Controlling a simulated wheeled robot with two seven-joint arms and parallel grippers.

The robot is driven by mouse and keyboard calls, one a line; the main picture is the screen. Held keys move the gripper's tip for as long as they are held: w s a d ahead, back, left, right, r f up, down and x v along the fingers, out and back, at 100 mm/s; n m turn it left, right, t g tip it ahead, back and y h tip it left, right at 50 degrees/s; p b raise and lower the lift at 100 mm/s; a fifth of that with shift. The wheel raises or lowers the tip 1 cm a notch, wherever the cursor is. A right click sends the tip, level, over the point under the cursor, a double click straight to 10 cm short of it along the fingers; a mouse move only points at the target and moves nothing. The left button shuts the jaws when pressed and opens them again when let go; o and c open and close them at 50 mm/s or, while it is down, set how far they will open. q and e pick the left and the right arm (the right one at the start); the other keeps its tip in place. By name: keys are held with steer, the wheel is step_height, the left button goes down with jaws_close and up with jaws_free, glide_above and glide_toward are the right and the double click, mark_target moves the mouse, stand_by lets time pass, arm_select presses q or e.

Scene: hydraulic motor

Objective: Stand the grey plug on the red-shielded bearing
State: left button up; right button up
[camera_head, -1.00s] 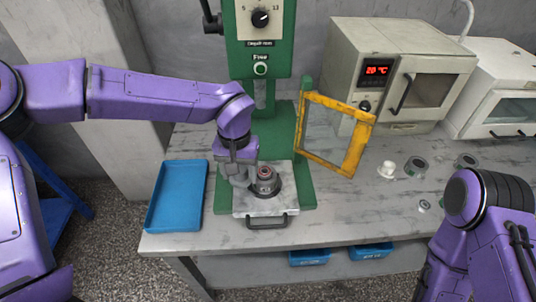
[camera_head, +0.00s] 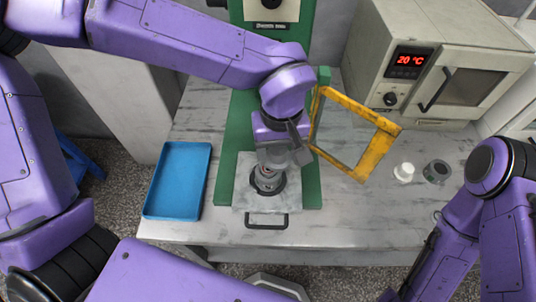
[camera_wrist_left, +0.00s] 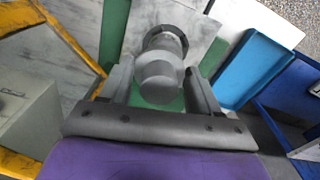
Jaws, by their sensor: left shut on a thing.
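My left gripper (camera_head: 272,162) is above the press plate, pointing down. In the left wrist view its two fingers (camera_wrist_left: 160,88) are shut on the grey plug (camera_wrist_left: 160,80), a smooth cylinder. The red-shielded bearing (camera_head: 267,172) is below the gripper, in a dark round holder (camera_head: 267,187) on the plate; only a little red shows. In the wrist view the plug hides the bearing, and part of a dark ring (camera_wrist_left: 168,31) shows behind it. I cannot tell whether plug and bearing touch. My right gripper is out of view.
The green press (camera_head: 310,190) stands around the grey plate (camera_head: 245,195) with its handle (camera_head: 266,220). A yellow frame guard (camera_head: 375,150) is open to the right. A blue tray (camera_head: 178,180) lies left. A white part (camera_head: 404,172) and a dark ring part (camera_head: 436,172) lie right, below the oven (camera_head: 430,60).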

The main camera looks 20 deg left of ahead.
mark_target(273, 151)
arm_select(q)
steer(key=f, duration=0.1)
steer(key=w+a+f, duration=0.1)
steer(key=w+f, duration=0.1)
steer(key=shift+a, duration=0.4)
steer(key=shift+w+a+f, duration=0.15)
steer(key=shift+a+f, duration=0.05)
steer(key=shift+f, duration=0.2)
steer(key=f, duration=0.3)
steer(key=shift+a+f+p, duration=0.2)
steer(key=shift+a+p, duration=0.15)
steer(key=shift+p, duration=0.05)
steer(key=shift+w+d+f, duration=0.1)
steer(key=shift+f, duration=0.1)
steer(key=o, duration=1.5)
step_height(273, 151, up, 12)
steer(key=shift+r, duration=0.1)
